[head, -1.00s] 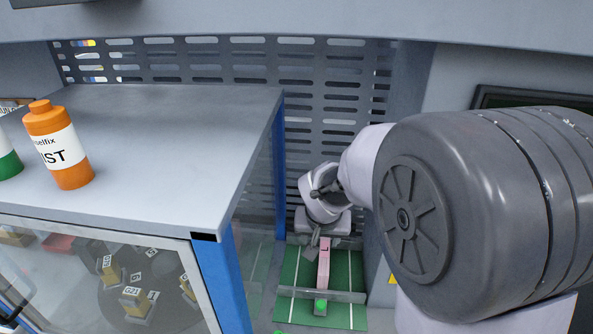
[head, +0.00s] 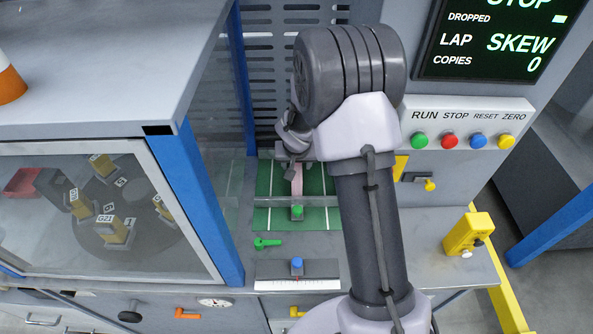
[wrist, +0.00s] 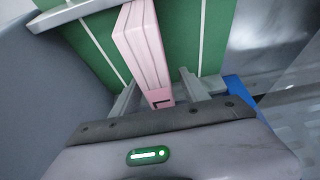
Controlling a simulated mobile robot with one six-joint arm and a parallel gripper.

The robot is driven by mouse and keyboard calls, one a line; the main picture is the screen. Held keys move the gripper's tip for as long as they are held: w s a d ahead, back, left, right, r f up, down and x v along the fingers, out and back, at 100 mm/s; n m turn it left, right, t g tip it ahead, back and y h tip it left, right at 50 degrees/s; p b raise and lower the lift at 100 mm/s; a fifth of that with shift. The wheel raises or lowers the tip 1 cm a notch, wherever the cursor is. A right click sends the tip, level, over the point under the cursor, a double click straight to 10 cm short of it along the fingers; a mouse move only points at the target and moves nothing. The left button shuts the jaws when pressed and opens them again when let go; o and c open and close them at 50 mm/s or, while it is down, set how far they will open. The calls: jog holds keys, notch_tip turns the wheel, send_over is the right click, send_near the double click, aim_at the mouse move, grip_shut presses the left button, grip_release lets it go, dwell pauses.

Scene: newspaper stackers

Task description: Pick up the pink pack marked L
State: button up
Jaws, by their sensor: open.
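The pink pack (head: 297,184) lies lengthwise on a green mat with white lines (head: 264,186). In the wrist view the pack (wrist: 142,45) shows its grooved pink side, and its near end reaches between the fingers of my gripper (wrist: 156,92). The fingers are open, with a gap on both sides of the pack. A dark mark shows at the pack's near end, too partial to read. In the head view my gripper (head: 296,162) is over the pack's far end, partly hidden by my wrist.
A blue post (head: 205,200) and glass-fronted cabinet stand left. A slotted panel (head: 262,75) closes the back. A button panel (head: 462,125) is right.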

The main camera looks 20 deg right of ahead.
jog(key=shift+s+r, duration=0.1)
jog(key=shift+c, duration=0.2)
grip_shut()
dwell(1.1)
